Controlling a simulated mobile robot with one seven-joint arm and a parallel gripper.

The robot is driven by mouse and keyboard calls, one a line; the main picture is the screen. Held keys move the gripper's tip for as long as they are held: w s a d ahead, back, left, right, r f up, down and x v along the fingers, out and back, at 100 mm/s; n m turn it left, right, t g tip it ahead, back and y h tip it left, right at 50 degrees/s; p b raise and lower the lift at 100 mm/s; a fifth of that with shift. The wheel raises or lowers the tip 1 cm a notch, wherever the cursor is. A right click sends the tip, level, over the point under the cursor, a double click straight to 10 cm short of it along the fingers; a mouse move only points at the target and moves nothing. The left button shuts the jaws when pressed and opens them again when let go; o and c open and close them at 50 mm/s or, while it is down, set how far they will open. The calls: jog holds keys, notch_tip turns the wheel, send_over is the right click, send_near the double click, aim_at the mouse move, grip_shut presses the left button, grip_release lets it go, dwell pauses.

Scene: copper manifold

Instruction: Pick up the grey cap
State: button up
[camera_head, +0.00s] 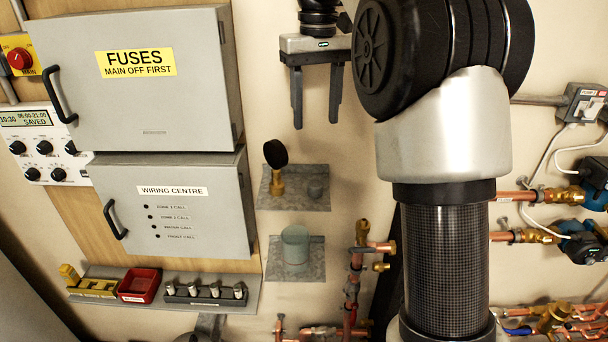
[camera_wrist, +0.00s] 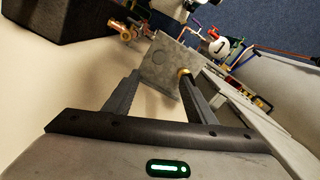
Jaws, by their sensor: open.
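A small grey cap (camera_head: 316,188) sits on the right part of the upper grey metal shelf plate (camera_head: 290,203) on the wall. In the wrist view, a round grey shape on the plate (camera_wrist: 160,57) appears to be this cap, blending with the plate. My gripper (camera_head: 316,124) is open and empty, with fingers pointing down, above the cap in the head view and apart from it. The gripper fingers also show in the wrist view (camera_wrist: 161,76), with the plate between and beyond their tips.
A brass fitting with a round black head (camera_head: 276,165) stands left of the cap on the same plate. A grey-green cup (camera_head: 296,243) sits on a lower plate. Grey cabinets (camera_head: 165,195) stand left. Copper pipes (camera_head: 356,270) run below and right.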

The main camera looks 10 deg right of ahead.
jog(key=b, duration=0.1)
send_over(316, 183)
jog(key=f, duration=1.1)
jog(key=shift+s+a, duration=0.15)
jog(key=shift+s, duration=0.05)
jog(key=shift+w+f, duration=0.1)
jog(key=shift+f, duration=3.1)
jog(key=c, duration=1.1)
jog(key=shift+r, duration=0.1)
